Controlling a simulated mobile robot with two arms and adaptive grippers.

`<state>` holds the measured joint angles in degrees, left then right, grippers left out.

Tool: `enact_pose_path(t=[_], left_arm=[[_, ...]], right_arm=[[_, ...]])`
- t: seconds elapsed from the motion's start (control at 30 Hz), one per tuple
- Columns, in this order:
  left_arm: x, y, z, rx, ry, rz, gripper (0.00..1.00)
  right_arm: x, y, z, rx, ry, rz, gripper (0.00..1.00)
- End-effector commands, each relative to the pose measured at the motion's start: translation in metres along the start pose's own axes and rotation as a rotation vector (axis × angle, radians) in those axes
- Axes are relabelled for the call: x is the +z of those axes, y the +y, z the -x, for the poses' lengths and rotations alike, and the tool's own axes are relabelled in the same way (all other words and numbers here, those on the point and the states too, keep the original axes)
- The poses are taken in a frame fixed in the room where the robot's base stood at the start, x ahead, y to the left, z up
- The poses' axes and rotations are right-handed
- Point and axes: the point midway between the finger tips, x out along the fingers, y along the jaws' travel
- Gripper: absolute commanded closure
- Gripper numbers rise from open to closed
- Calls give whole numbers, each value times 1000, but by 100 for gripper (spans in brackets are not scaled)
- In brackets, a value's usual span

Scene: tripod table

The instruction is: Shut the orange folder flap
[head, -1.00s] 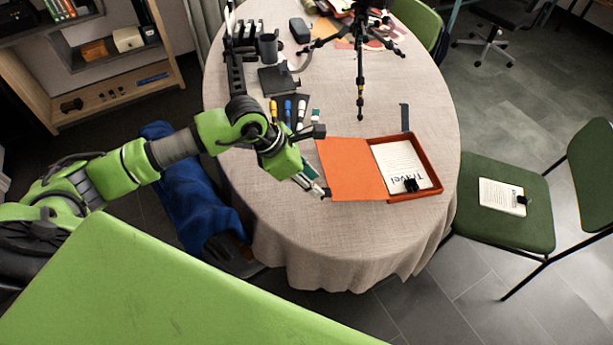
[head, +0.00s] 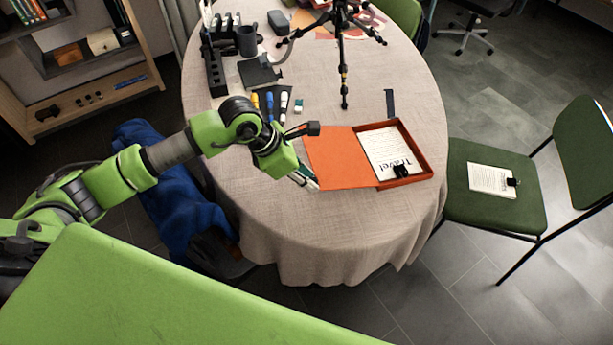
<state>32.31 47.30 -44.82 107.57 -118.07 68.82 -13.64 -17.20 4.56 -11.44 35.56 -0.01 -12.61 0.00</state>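The orange folder (head: 418,139) lies open on the round table, a shallow box with raised rims. Its orange flap (head: 337,157) lies spread out flat to the left. White papers headed "Travel" (head: 387,150) with a black clip (head: 400,171) are inside the box part. My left gripper (head: 312,183) is at the flap's lower left edge, with its fingers pointing down and right. The fingertips are small and partly hidden, so I cannot tell whether they touch or grip the flap. My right gripper is out of view.
A black tripod (head: 343,60) stands behind the folder. Several markers (head: 270,105) lie behind my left gripper, near a dark mug (head: 247,41). A green chair (head: 497,180) with clipped papers (head: 491,180) stands right of the table. The cloth in front of the folder is clear.

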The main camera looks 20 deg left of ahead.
Motion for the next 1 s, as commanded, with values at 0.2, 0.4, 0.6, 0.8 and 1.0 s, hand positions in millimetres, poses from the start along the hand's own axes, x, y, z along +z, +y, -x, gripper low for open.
enact_pose_path(t=[0.2,0.4,0.6,0.8,1.0], left_arm=[[0,0,0,0,0,0,84],[0,0,0,0,0,0,84],[5,0,5,0,-1,-1,84],[13,0,12,0,-2,-1,84],[21,0,18,0,-3,-1,83]], right_arm=[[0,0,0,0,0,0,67],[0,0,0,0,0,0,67],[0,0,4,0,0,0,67],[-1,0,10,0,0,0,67],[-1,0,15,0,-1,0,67]])
